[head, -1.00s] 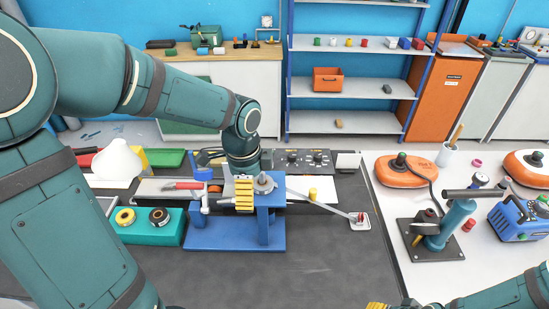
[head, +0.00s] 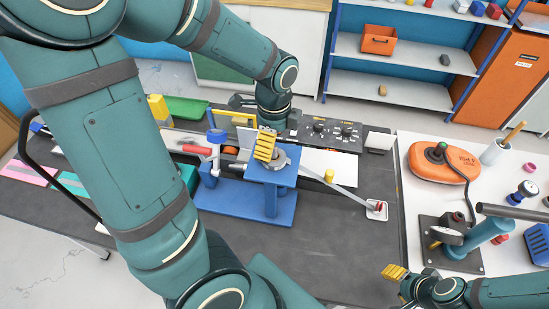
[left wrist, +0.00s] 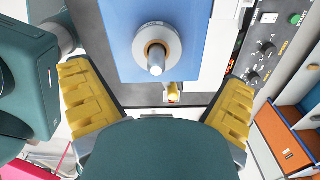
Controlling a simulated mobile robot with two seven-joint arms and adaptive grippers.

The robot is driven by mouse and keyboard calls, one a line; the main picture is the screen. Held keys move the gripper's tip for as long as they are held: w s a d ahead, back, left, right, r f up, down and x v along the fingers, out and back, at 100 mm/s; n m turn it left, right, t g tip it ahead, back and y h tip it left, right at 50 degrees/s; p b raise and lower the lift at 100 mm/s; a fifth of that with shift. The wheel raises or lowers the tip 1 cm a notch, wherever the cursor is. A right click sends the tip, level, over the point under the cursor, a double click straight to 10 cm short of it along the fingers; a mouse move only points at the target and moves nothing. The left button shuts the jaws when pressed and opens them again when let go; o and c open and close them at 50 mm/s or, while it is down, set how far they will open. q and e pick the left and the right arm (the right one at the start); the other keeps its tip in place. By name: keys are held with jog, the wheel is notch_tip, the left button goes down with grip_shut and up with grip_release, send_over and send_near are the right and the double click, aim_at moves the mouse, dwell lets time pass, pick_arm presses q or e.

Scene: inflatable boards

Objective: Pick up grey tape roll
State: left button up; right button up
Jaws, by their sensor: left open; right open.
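A grey tape roll (head: 281,160) sits on top of the blue stand (head: 247,199) in the head view. In the left wrist view the grey roll (left wrist: 143,43) lies flat around a pale upright spindle, with a brown core ring, on the blue surface. My left gripper (head: 264,145) is open and empty, close beside and above the roll. In the left wrist view its yellow fingers are spread wide, with the roll ahead between them. My right gripper (head: 395,272) is open, low at the right, apart from the roll; only part of it shows.
A long metal arm runs from the stand to a small white dish (head: 377,210). A black control panel (head: 330,133) stands behind. A green tray (head: 187,109) is at the back left. A teal lever tool (head: 485,238) and an orange sander (head: 443,162) occupy the right table. The dark tabletop in front is clear.

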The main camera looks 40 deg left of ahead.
aim_at(273, 156)
pick_arm(q)
jog(key=shift+s+f, duration=0.15)
jog(key=shift+f, duration=2.8)
jog(key=c, duration=1.3)
